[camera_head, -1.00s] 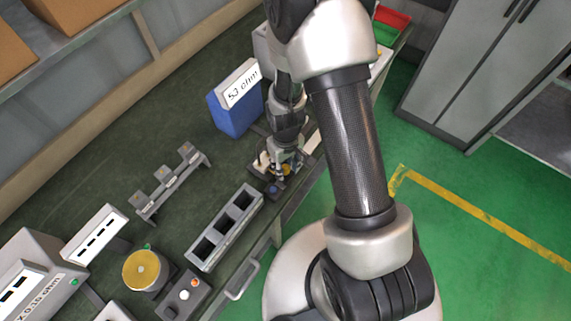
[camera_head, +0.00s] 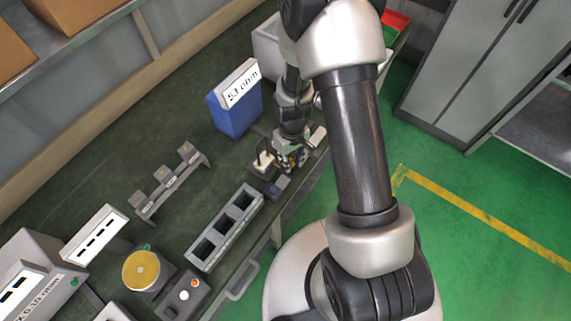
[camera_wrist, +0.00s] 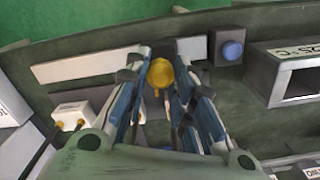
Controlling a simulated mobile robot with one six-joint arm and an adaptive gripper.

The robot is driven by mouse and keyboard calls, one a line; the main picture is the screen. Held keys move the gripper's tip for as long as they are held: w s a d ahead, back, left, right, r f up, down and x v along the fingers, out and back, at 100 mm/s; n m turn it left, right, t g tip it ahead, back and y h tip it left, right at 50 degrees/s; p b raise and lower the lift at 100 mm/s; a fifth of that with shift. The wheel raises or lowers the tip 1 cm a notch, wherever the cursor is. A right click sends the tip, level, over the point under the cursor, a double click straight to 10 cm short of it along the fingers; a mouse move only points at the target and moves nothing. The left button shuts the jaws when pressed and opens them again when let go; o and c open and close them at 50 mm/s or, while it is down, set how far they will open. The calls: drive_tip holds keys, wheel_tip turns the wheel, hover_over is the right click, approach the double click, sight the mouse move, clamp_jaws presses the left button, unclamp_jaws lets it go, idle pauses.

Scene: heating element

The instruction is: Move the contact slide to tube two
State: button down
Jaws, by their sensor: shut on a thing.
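My gripper (camera_head: 290,160) is low over the bench near its front edge. In the wrist view, my gripper (camera_wrist: 160,85) has its blue-sided fingers on both sides of a round yellow knob (camera_wrist: 160,72), shut on it. The knob appears to be the handle of the contact slide; the body of the slide is hidden by the fingers. A long pale strip (camera_wrist: 95,65) lies beside the knob in the wrist view. I cannot tell which part is tube two.
A dark box with a blue button (camera_wrist: 231,50) stands close to the gripper. A white block with yellow terminals (camera_wrist: 72,117) is on the other side. A three-bay grey tray (camera_head: 190,258), a blue display box (camera_head: 237,112) and a three-post rack (camera_head: 148,213) stand nearby.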

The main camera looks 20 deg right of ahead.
drive_tip(key=w+d, duration=0.1)
drive_tip(key=d, duration=0.1)
drive_tip(key=w+d, duration=0.3)
drive_tip(key=d, duration=0.1)
drive_tip(key=shift+w, duration=0.2)
drive_tip(key=c, duration=1.4)
unclamp_jaws()
drive_tip(key=shift+a, duration=0.1)
drive_tip(key=shift+o, duration=0.2)
drive_tip(key=shift+s, duration=0.1)
wheel_tip(320, 180, up, 12)
